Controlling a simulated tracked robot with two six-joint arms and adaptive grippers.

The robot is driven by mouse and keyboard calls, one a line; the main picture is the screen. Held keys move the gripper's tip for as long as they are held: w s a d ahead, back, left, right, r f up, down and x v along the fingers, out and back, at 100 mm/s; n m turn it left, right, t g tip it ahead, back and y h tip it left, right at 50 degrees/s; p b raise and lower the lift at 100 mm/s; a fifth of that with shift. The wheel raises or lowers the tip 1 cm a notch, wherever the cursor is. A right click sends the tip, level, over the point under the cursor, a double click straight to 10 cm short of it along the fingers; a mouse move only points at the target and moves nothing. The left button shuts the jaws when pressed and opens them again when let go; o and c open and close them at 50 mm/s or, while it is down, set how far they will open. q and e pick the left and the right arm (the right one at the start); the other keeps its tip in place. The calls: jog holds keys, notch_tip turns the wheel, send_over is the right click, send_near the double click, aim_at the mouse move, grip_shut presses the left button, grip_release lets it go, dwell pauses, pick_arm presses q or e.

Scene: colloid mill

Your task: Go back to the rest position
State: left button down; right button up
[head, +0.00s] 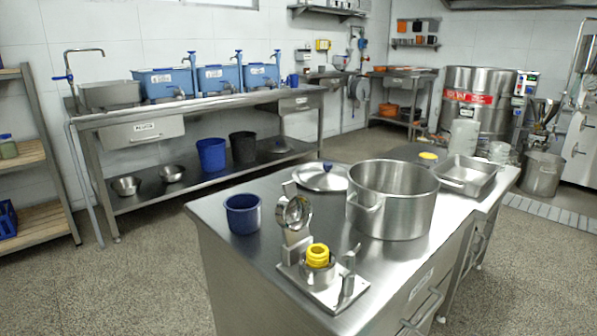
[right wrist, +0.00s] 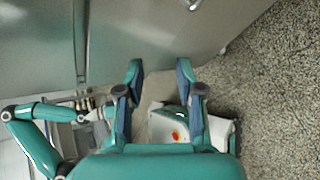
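My right gripper (right wrist: 160,72) shows in the right wrist view with its two teal fingers apart and nothing between them. It hangs beside a grey metal surface, with speckled floor to the right. The steel work table (head: 230,285) stands in front of me in the head view. On it are a large steel pot (head: 392,205), a blue cup (head: 243,215) and a metal stand (head: 325,290) with a yellow ring-shaped part (head: 318,254).
A long sink bench (head: 200,110) lines the back wall. Speckled floor (head: 150,270) is free on the left.

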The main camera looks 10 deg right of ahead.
jog(key=s+a+f+m+g+h, duration=0.2)
jog(key=s+a+f+m, duration=0.5)
jog(key=m, duration=0.5)
jog(key=s+a+f+m+g+h, duration=0.1)
jog(key=s+a+f+m+g, duration=0.25)
jog(key=a+m, duration=0.65)
jog(key=s+a+f+m+g+h, duration=0.2)
jog(key=s+a+f+m, duration=0.4)
jog(key=m, duration=0.7)
notch_tip(320, 180, up, 34)
jog(key=w+a+n+p, duration=0.1)
jog(key=p, duration=3.3)
jog(key=shift+w, duration=0.25)
jog(key=shift+a, duration=0.1)
